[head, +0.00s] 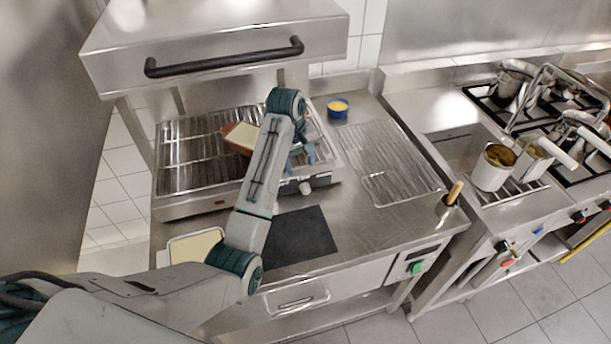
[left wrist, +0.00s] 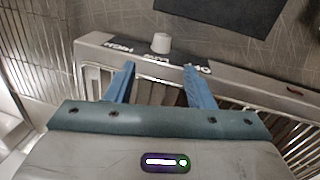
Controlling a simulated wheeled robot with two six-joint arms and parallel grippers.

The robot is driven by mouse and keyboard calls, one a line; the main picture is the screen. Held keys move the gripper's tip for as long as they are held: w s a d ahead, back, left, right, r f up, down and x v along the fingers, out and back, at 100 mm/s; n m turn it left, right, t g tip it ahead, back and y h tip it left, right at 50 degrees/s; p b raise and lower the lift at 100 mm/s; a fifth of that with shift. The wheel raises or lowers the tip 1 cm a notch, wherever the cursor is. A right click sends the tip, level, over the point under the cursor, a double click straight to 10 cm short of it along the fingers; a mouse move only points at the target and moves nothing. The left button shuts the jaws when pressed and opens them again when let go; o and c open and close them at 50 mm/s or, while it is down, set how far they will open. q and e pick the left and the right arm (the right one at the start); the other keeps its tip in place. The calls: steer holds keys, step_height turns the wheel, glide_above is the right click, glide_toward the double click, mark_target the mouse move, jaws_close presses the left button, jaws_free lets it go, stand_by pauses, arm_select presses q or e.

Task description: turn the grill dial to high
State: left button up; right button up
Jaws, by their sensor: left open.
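The grill dial (head: 305,187) is a small pale knob on the front panel of the grill (head: 185,209). In the left wrist view the dial (left wrist: 161,43) stands just beyond my fingertips, on a dark label strip with upside-down lettering; HIGH is at its left end. The dial's pointer is too small to read. My left gripper (head: 301,160) is above the grill's front edge, close behind the dial. In the left wrist view my left gripper (left wrist: 158,68) has its two blue fingers apart, with nothing between them. My right gripper is not in view.
A brown dish (head: 240,138) sits on the grill rack, partly behind my arm. A steel hood (head: 215,35) with a black handle overhangs the grill. A black mat (head: 300,235) lies in front.

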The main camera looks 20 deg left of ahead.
mark_target(306, 187)
arm_select(q)
steer(key=f+p, duration=0.1)
steer(key=f, duration=0.3)
steer(key=d+f+p, duration=0.1)
steer(key=f, duration=0.1)
steer(key=shift+s+d+p, duration=0.1)
steer(key=shift+s+p, duration=0.2)
steer(key=f, duration=0.4)
steer(key=shift+w+d+p, duration=0.15)
steer(key=shift+w+p, duration=0.25)
steer(key=shift+c, duration=1)
steer(key=c, duration=0.7)
steer(key=shift+c, duration=0.4)
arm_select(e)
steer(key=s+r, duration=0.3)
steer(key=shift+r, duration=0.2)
